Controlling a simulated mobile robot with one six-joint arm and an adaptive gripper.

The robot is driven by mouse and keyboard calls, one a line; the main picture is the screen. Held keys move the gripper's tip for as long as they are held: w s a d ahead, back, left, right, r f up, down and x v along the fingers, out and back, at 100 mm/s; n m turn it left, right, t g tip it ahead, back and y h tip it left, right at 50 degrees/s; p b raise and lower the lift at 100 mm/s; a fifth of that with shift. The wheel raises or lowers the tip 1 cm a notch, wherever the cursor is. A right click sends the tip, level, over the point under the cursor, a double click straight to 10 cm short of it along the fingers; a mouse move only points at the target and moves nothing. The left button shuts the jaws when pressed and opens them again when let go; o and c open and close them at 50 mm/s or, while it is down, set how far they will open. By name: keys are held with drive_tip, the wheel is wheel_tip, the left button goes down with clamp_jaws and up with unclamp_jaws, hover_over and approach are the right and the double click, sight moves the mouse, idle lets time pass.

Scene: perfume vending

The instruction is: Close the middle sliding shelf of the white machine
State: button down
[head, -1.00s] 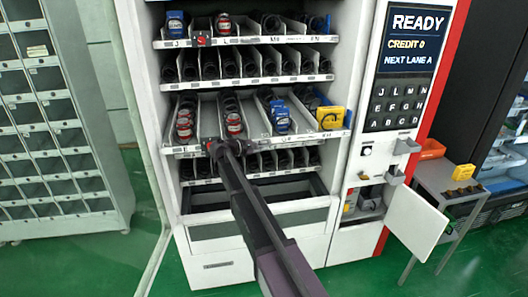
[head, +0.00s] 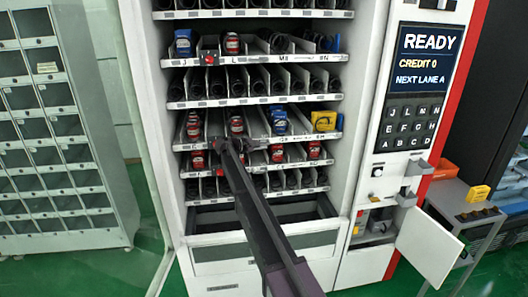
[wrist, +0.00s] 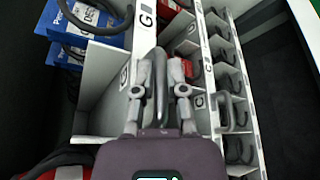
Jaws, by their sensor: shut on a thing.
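The white machine (head: 170,225) stands in front of me with several sliding shelves. The middle shelf (head: 320,136) holds red cans, blue packs and a yellow item; its white front strip carries lane labels. My gripper (head: 222,145) is at this front strip, left of centre. In the wrist view, the fingers (wrist: 160,85) are shut at the shelf's front strip (wrist: 143,22), just below a "G" label. The exact contact is partly hidden by the fingers. Blue packs (wrist: 95,22) lie left of them. In the head view, my arm hides part of the lower rows.
A lower shelf with red cans (head: 314,150) and a row of empty coils (head: 300,178) lie below. A small white door (head: 430,243) stands open at lower right, near a grey side table (head: 450,200). A locker cabinet (head: 60,140) stands left. Green floor is free in front.

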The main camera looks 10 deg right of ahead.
sight(260, 139)
drive_tip(key=w, duration=0.5)
drive_tip(key=shift+w, duration=0.1)
drive_tip(key=shift+r, duration=0.1)
drive_tip(key=c, duration=1)
unclamp_jaws()
drive_tip(key=shift+w, duration=0.1)
drive_tip(key=o, duration=0.3)
drive_tip(key=shift+w, duration=0.1)
drive_tip(key=shift+s, duration=0.2)
drive_tip(key=shift+s, duration=0.1)
